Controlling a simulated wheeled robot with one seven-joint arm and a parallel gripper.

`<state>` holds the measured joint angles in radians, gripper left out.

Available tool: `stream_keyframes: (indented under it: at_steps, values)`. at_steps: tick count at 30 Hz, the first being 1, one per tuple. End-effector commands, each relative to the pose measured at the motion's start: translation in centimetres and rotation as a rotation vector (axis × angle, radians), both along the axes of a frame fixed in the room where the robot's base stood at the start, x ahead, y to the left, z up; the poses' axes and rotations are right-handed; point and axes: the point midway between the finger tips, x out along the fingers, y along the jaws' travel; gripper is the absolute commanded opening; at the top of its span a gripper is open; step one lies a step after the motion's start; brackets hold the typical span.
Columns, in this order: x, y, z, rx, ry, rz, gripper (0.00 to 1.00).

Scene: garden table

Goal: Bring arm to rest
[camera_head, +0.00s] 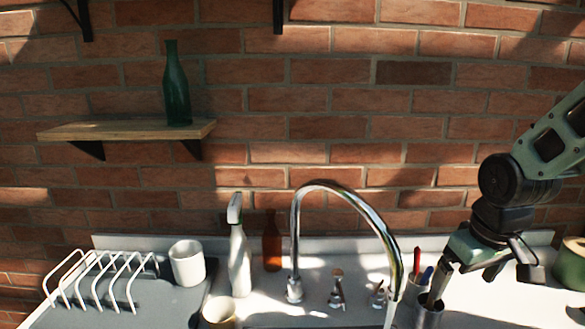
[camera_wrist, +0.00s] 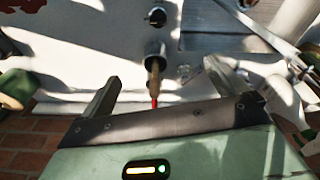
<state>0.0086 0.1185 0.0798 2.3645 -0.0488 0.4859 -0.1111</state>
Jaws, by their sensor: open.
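My gripper (camera_head: 483,288) is on the right of the head view, pointing down over the white counter behind the sink. It is open, and nothing is held between its fingers. In the wrist view my gripper (camera_wrist: 163,75) shows its two fingers spread apart. A cup holding pens (camera_wrist: 155,50) appears between and beyond them, with a red pen (camera_wrist: 154,101) sticking out. In the head view the red pen (camera_head: 417,258) and a blue pen (camera_head: 427,275) stand just left of my gripper. One finger partly covers a grey cup (camera_head: 430,310).
A curved chrome faucet (camera_head: 345,188) rises left of my gripper. A white spray bottle (camera_head: 238,262), brown bottle (camera_head: 272,245), white mug (camera_head: 187,263) and dish rack (camera_head: 95,278) stand further left. A green pot (camera_head: 571,264) is at the right edge. A shelf (camera_head: 120,130) holds a green bottle (camera_head: 176,88).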

Motion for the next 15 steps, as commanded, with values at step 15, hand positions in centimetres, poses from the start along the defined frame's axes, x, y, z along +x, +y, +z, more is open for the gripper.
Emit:
stream_keyframes:
  at_steps: [15]
  values:
    - [-9.7, 8.3, -0.3, 0.057, 0.040, 0.099, 0.98]
